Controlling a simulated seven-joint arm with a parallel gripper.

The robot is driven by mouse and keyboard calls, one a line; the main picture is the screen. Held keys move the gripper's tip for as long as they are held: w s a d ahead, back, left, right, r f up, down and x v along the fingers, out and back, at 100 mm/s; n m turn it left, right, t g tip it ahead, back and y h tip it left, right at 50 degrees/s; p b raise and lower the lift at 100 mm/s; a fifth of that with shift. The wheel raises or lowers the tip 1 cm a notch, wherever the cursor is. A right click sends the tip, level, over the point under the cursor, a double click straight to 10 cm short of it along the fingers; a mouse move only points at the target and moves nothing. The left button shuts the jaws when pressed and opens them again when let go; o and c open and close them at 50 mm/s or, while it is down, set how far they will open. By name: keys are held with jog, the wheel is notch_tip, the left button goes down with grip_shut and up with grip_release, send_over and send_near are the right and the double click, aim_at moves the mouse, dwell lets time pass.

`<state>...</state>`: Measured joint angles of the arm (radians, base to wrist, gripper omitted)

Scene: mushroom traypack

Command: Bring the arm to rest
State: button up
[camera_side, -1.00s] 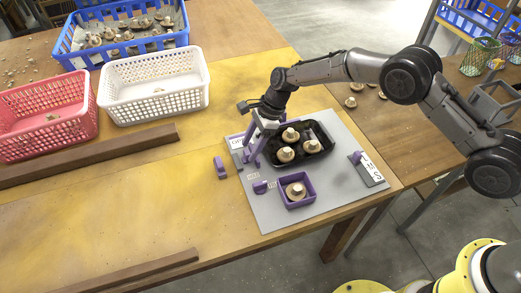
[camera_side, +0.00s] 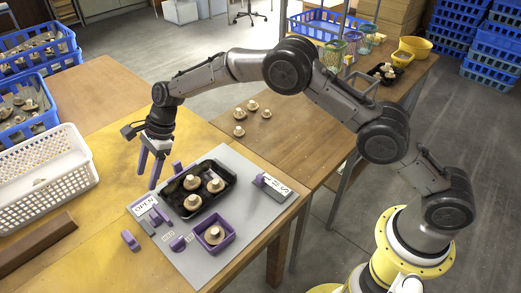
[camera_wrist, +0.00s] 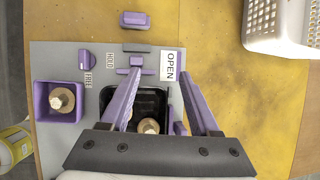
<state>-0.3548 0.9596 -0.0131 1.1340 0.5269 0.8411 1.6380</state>
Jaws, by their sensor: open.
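My gripper (camera_side: 147,178) is open and empty, fingers pointing down, raised above the table at the left of the black tray (camera_side: 229,170). The tray lies on a grey board (camera_side: 216,265) and holds three pale mushrooms (camera_side: 215,185). In the wrist view, my purple fingers (camera_wrist: 160,65) are spread with nothing between them. There my gripper partly covers the tray (camera_wrist: 157,97), and one mushroom shows between the fingers (camera_wrist: 148,126). A purple box (camera_side: 229,234) in front of the tray holds one mushroom (camera_side: 213,235).
The board carries an OPEN label (camera_side: 144,205), a purple handle (camera_side: 158,214), a purple knob (camera_side: 178,243) and another label at right (camera_side: 272,186). A purple block (camera_side: 130,240) lies beside it. A white basket (camera_side: 45,185) stands left. Loose mushrooms (camera_side: 239,131) lie behind.

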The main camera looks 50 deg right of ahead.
jog(key=s+d+r+n+t, duration=0.1)
jog(key=s+d+r, duration=0.2)
jog(key=d+r, duration=0.35)
jog(key=s+d+r+t, duration=0.2)
jog(key=d+r, duration=0.1)
jog(key=r, duration=0.7)
jog(key=s+d+r+n+t, duration=0.1)
jog(key=s+d+r, duration=0.25)
jog(key=r, duration=0.55)
jog(key=s+d+r+n+t+h, duration=0.1)
jog(key=s+d+n, duration=0.1)
jog(key=s+d, duration=0.35)
jog(key=s+d+r+n+h, duration=0.1)
jog(key=s+d+r+n, duration=0.15)
jog(key=s, duration=0.65)
jog(key=s+d+r+n+t+h, duration=0.1)
jog(key=s+d+n, duration=0.1)
jog(key=s+d, duration=0.4)
jog(key=s+d+f+n+g+h, duration=0.1)
jog(key=s+d+f+n+h, duration=0.1)
jog(key=s+f+n, duration=0.7)
jog(key=s+d+f, duration=0.1)
jog(key=s, duration=0.2)
jog(key=shift+f+n+g, duration=0.35)
jog(key=shift+g, duration=0.05)
